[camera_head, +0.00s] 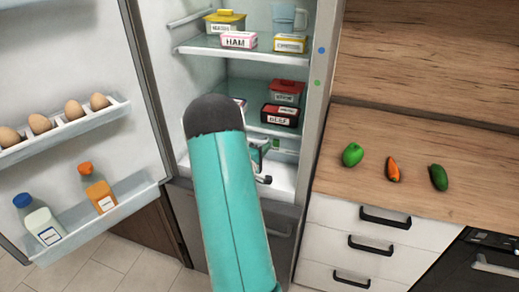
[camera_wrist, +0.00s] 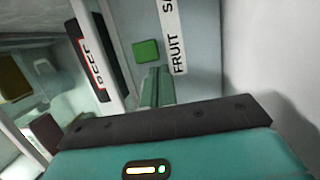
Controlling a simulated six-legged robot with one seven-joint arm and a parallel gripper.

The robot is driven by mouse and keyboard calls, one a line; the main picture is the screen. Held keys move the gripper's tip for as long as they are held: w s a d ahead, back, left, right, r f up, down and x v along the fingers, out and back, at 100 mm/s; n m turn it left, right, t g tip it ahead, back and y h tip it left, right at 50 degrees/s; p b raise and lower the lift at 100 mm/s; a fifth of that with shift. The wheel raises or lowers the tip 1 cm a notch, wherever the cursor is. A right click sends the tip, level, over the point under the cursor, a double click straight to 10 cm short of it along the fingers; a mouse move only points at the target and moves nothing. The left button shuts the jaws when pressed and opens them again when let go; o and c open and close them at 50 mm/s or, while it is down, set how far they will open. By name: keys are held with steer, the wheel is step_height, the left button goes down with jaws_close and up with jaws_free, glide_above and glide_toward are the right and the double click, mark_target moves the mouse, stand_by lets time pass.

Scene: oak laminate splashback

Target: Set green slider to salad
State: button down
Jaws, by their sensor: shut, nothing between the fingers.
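The green slider (camera_wrist: 146,51) is a small green block on a pale surface in the wrist view. It lies beside a white label strip (camera_wrist: 172,35) reading "FRUIT" and, cut off by the top edge, "SA". The slider is level with the end of "FRUIT", on the side toward "SA". My gripper (camera_wrist: 157,72) is shut and empty, its teal fingertips just below the slider in that view, on the FRUIT side. I cannot tell whether they touch it. In the head view my arm covers much of the lower fridge, and a small green patch (camera_head: 276,143) shows beside it.
The fridge door (camera_head: 75,85) stands open at left with eggs and two bottles. Shelves above hold several boxes, including HAM (camera_head: 238,40) and BEEF (camera_head: 280,115). A counter (camera_head: 420,135) at right holds three vegetables. A pale wall (camera_wrist: 270,50) stands right of the label strip.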

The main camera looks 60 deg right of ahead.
mark_target(286, 146)
steer(key=shift+s+d, duration=0.25)
steer(key=shift+s, duration=1.25)
steer(key=shift+s+d, duration=0.2)
steer(key=shift+s, duration=1.25)
